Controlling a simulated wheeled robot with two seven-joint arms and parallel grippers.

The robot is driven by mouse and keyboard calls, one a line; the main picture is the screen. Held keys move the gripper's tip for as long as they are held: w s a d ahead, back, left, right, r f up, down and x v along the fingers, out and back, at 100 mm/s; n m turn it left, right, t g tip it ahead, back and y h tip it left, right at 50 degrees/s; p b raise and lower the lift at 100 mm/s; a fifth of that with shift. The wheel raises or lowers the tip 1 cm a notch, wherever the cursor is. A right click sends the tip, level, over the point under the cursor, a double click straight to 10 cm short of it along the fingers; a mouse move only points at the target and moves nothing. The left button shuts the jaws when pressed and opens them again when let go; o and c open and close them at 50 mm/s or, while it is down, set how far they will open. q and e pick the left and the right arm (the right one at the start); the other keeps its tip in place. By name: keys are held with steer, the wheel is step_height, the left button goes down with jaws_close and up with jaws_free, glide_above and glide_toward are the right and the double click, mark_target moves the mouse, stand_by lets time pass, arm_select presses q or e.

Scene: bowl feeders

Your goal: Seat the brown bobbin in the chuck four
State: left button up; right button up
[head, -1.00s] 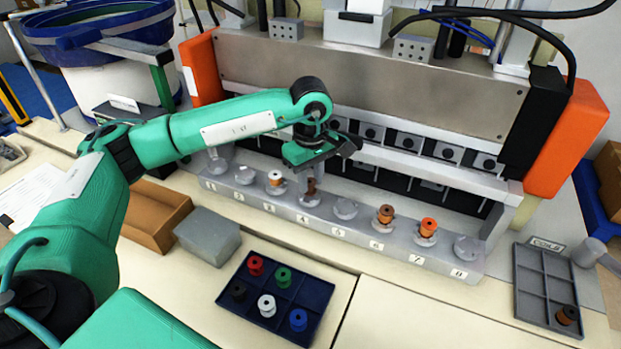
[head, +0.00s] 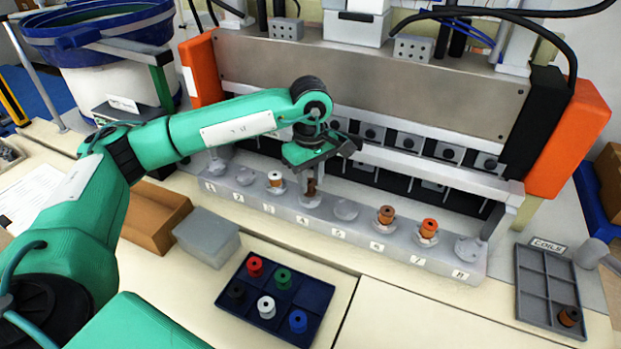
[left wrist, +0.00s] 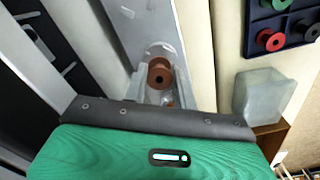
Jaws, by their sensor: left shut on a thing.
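The brown bobbin (head: 311,187) is upright between the fingers of my left gripper (head: 311,178), directly over chuck four (head: 310,201) in the grey numbered rail. My left gripper is shut on it. In the left wrist view the brown bobbin (left wrist: 160,73) shows its end face and dark centre hole, with the pale chuck around or just below it. I cannot tell whether its lower end is fully down in the chuck. The gripper body hides part of the bobbin from above. My right gripper is not in view.
Chuck three holds a white-topped bobbin (head: 276,179); chucks six (head: 385,215) and seven (head: 429,227) hold brown and orange ones. Chuck five (head: 346,209) is empty. The machine front (head: 370,85) stands close behind the rail. A dark blue tray (head: 232,311) of coloured bobbins lies in front.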

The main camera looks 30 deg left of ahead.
mark_target(311, 183)
arm_select(q)
steer(key=shift+f, duration=0.1)
steer(key=shift+f+b, duration=0.5)
steer(key=shift+b, duration=0.1)
steer(key=o, duration=0.7)
steer(key=shift+c, duration=0.2)
step_height(311, 183, up, 11)
steer(key=p, duration=0.4)
stand_by(0.6)
steer(key=shift+r+p, duration=0.15)
steer(key=shift+p, duration=0.2)
